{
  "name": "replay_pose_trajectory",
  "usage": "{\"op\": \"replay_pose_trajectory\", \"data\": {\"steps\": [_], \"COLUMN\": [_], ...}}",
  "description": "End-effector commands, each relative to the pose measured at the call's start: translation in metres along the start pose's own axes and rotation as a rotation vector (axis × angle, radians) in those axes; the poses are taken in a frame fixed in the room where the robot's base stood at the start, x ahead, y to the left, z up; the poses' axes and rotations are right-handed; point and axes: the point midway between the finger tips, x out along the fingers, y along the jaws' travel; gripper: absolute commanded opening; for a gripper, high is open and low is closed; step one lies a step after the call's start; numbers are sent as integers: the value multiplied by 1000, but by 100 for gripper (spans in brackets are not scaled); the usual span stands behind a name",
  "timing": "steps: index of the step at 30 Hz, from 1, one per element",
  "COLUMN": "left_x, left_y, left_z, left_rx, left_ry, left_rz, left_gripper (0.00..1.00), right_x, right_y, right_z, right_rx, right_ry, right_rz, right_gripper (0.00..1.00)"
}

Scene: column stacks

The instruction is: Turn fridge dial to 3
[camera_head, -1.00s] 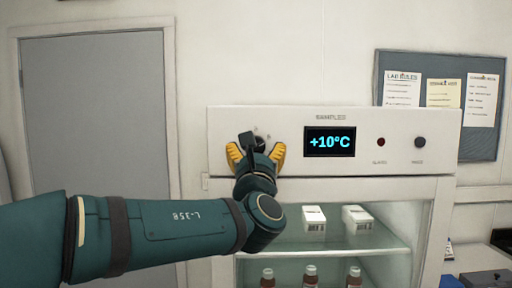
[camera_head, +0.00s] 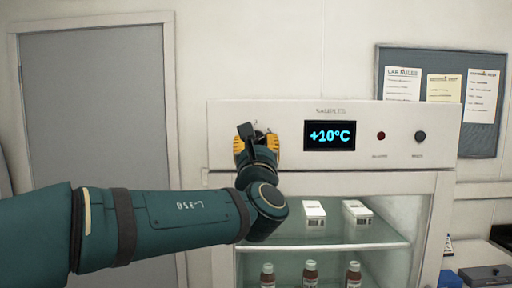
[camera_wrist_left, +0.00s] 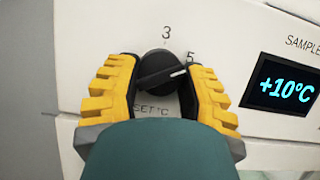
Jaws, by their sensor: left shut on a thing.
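The fridge dial (camera_wrist_left: 158,68) is a round black knob with a white pointer line. In the left wrist view its pointer aims at or just below the printed 5, to the right; the 3 stands above the knob. My left gripper (camera_wrist_left: 160,78) is shut on the dial, one yellow finger on each side. In the head view the left gripper (camera_head: 257,146) covers most of the dial. The fridge (camera_head: 225,130) has a display (camera_head: 330,135) reading +10°C, which also shows in the left wrist view (camera_wrist_left: 285,88). My right gripper is in neither view.
Right of the display are a red light (camera_head: 381,135) and a dark round button (camera_head: 420,137). Below, the fridge holds white boxes (camera_head: 314,213) and several brown bottles (camera_head: 310,273). A noticeboard (camera_head: 490,135) hangs at the right.

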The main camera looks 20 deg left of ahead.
Motion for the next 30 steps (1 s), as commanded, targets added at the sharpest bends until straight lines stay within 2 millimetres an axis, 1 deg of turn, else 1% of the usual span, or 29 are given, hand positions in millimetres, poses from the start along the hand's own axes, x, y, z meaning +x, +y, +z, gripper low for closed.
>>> {"op": "replay_pose_trajectory", "data": {"steps": [1, 9, 15, 21, 30], "left_x": [-1, -2, -1, 0, 1], "left_y": [0, -1, -2, -4, -4], "left_z": [-2, -3, -2, 0, 2], "left_rx": [-23, -210, -386, -558, -773], "left_ry": [-3, -3, -2, -2, -1], "left_rz": [10, 87, 159, 231, 321], "left_gripper": [6, 5, 5, 5, 5], "right_x": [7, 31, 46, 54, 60], "right_y": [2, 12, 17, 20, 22], "right_z": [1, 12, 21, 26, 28], "right_rx": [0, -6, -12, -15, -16], "right_ry": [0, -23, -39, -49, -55], "right_rz": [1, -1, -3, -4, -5], "right_gripper": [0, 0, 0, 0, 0]}}
